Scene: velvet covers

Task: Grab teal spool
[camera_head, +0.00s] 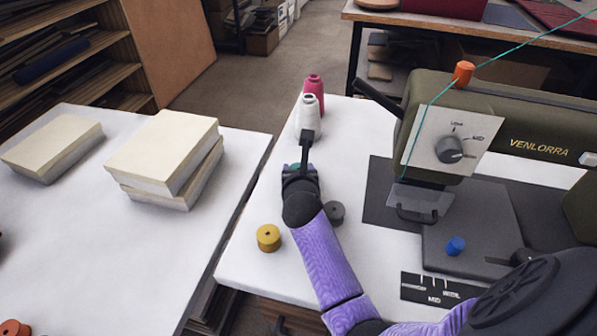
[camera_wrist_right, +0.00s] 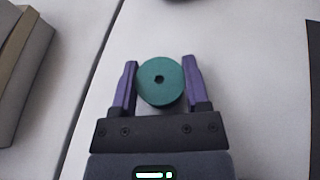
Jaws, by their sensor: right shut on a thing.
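The teal spool (camera_wrist_right: 160,92) shows in the right wrist view as a round disc with a dark centre hole. It sits between the two purple fingers of my right gripper (camera_wrist_right: 160,68), which is shut on it. In the head view my right gripper (camera_head: 301,168) is over the white table near its left edge. There the spool is mostly hidden, with only a little teal showing beside the gripper. My left gripper is not in view.
A yellow spool (camera_head: 268,238) and a grey spool (camera_head: 335,212) stand near my right arm. White (camera_head: 308,112) and magenta (camera_head: 314,88) thread cones stand behind the gripper. The sewing machine (camera_head: 500,130) fills the right side. Cream book blocks (camera_head: 165,150) lie on the left table across a gap.

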